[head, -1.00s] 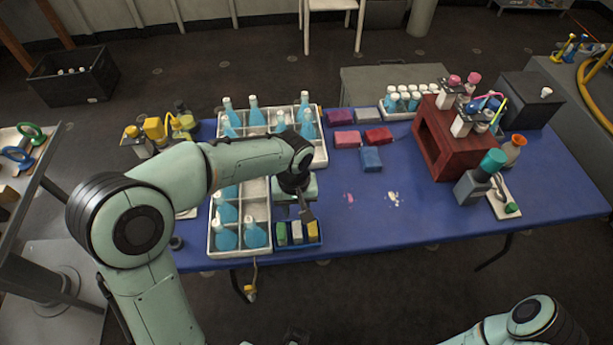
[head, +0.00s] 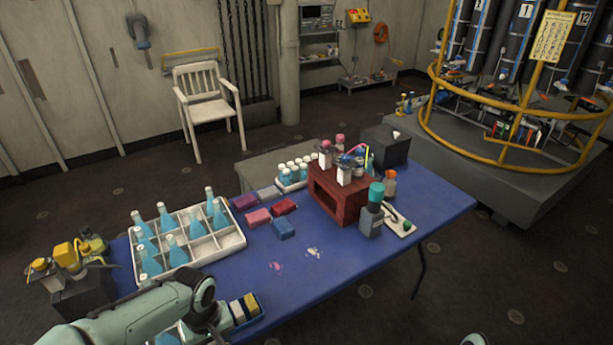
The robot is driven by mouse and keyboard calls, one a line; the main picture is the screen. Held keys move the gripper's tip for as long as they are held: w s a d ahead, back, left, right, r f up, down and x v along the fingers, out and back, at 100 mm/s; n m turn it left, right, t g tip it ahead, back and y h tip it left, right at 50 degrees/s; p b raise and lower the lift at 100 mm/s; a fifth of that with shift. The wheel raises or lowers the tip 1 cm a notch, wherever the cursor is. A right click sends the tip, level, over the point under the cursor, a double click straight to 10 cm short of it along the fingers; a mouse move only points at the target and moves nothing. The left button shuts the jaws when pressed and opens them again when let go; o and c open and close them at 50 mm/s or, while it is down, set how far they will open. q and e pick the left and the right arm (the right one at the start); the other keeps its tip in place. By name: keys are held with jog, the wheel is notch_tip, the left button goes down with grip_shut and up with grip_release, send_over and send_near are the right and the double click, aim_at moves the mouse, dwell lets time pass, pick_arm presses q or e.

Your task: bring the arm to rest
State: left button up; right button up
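My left arm (head: 150,312) reaches in from the lower left over the near left end of the blue table (head: 365,255). My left gripper (head: 214,327) points down beside a small blue tray (head: 262,312) of yellow, white and grey blocks. Its fingers are small, dark and partly hidden, so I cannot tell whether they are open or hold anything. Only the top of a joint of my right arm (head: 473,340) shows at the bottom edge. My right gripper is out of view.
A white divided crate (head: 228,240) of blue bottles stands on the table's left. Coloured packs (head: 257,217), a red wooden box (head: 340,200) and a dark box (head: 385,145) stand farther right. The table's near right is mostly clear. A yellow-railed platform (head: 500,180) stands at back right.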

pick_arm(q)
jog(key=s+d+f+m+g+h+p, duration=0.1)
jog(key=s+d+f, duration=0.1)
jog(key=f, duration=0.7)
jog(key=s+d+f+m+h+p, duration=0.1)
jog(key=s+d+f+h, duration=0.15)
jog(key=f, duration=0.55)
jog(key=s+d+f+p, duration=0.1)
jog(key=s+d+f, duration=0.1)
jog(key=s+f, duration=1)
jog(key=s, duration=0.4)
jog(key=shift+d, duration=0.3)
pick_arm(e)
jog(key=r, duration=0.1)
jog(key=w+r, duration=0.2)
jog(key=r, duration=0.1)
jog(key=shift+r, duration=0.1)
pick_arm(q)
jog(key=shift+c, duration=0.3)
